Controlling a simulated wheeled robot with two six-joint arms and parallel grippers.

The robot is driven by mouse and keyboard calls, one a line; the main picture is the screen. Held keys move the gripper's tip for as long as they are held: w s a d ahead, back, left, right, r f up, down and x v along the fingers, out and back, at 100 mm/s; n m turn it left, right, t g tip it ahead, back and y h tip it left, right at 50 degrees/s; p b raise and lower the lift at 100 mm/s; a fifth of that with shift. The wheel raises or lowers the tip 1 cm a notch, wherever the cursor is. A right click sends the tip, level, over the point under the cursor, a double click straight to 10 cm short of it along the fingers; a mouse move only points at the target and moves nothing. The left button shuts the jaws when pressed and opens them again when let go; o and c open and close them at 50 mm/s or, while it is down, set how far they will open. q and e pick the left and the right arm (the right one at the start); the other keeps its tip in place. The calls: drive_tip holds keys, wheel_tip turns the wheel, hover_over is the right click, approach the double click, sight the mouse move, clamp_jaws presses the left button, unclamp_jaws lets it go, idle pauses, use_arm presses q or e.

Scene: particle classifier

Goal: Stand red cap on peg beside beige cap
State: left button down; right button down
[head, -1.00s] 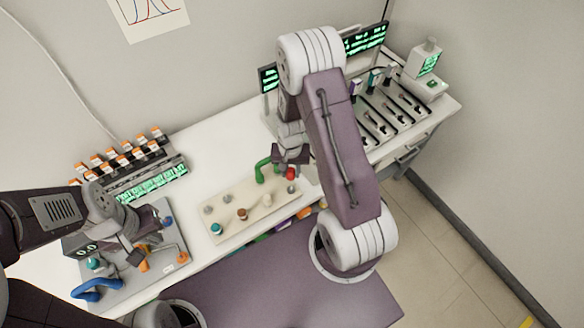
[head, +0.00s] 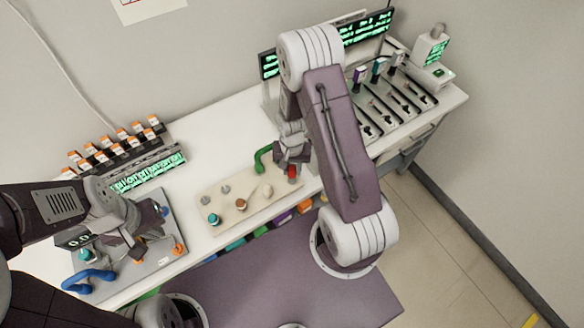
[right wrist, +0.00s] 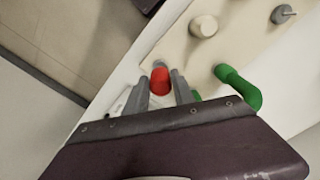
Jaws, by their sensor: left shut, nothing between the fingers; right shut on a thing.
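The red cap (head: 292,172) is held between the fingers of my right gripper (head: 291,163), at the right end of the beige peg board (head: 232,222). The red cap also shows between the fingertips in the right wrist view (right wrist: 160,82), with a grey peg tip (right wrist: 158,64) right by its far end. I cannot tell whether the cap touches that peg. The beige cap (head: 266,191) stands on the board just left of it, and it shows in the right wrist view (right wrist: 204,26). My left gripper (head: 137,250) is shut and empty over the grey plate at left.
Brown (head: 241,204) and teal (head: 214,219) caps stand further left on the board, with bare pegs (head: 225,189) behind. A vial rack (head: 115,150) stands at the back left.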

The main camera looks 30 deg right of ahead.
sight(292, 169)
idle(1.3)
drive_tip(key=shift+f+b, duration=1.25)
drive_tip(key=shift+f, duration=0.55)
drive_tip(key=c, duration=1)
unclamp_jaws()
drive_tip(key=shift+r, duration=0.1)
wheel_tip(292, 169, up, 9)
